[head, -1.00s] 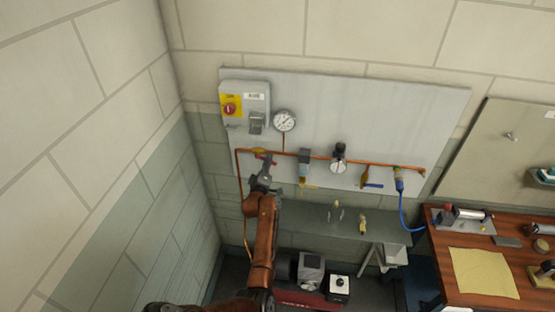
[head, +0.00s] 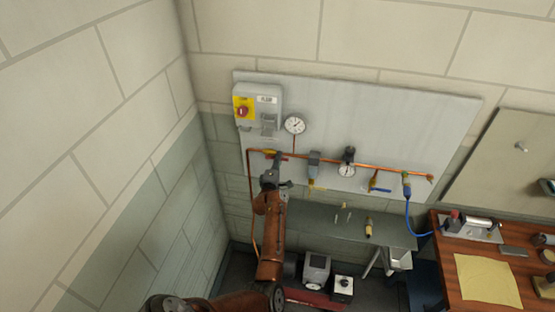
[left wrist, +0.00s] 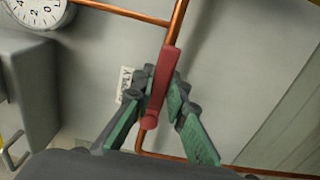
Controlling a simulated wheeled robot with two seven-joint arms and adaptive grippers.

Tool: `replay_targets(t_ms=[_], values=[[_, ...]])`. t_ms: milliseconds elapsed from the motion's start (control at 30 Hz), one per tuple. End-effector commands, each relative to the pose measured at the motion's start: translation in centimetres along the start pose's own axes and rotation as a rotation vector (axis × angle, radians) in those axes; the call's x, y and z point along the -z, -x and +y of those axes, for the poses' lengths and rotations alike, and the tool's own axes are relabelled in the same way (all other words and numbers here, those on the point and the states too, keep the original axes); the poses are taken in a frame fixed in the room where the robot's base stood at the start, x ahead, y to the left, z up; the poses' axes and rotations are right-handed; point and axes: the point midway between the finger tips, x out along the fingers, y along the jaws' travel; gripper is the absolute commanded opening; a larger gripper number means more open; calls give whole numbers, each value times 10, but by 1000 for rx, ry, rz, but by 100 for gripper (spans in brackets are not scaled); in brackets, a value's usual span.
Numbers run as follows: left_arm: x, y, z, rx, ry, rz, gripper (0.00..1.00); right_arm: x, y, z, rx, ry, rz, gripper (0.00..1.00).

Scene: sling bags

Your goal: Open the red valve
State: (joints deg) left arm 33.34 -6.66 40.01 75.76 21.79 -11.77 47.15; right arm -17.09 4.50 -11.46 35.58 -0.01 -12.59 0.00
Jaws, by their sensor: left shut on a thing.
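The red valve handle (left wrist: 158,88) lies between the green-padded fingers of my left gripper (left wrist: 157,105) in the left wrist view. The gripper is shut on it. The handle appears roughly in line with the copper pipe (left wrist: 177,25) behind it. In the head view, my left gripper (head: 271,172) is at the left end of the pipe, just below the yellow valve body (head: 269,152). A small part of the red handle (head: 285,157) shows there; the gripper hides most of the rest. My right gripper is not in view.
A pressure gauge (head: 295,125) and a grey switch box (head: 268,97) with a red knob are mounted above on the grey panel (head: 400,125). A blue-handled valve (head: 380,188) and a blue hose (head: 411,220) are to the right. A grey shelf (head: 330,222) is below.

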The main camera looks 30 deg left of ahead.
Motion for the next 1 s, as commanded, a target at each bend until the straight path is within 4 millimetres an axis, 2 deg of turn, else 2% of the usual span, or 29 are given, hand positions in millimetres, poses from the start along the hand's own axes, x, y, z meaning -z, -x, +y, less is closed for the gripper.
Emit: replay_targets(t_ms=[233,267,500,833,1000], values=[[3,0,0,-1,6,4,0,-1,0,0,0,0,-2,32],[3,0,0,-1,6,4,14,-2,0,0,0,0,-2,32],[1,0,0,-1,4,2,31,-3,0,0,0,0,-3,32],[0,0,3,-2,3,1,32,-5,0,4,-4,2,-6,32],[-2,-1,25,-6,6,0,32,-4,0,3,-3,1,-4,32]])
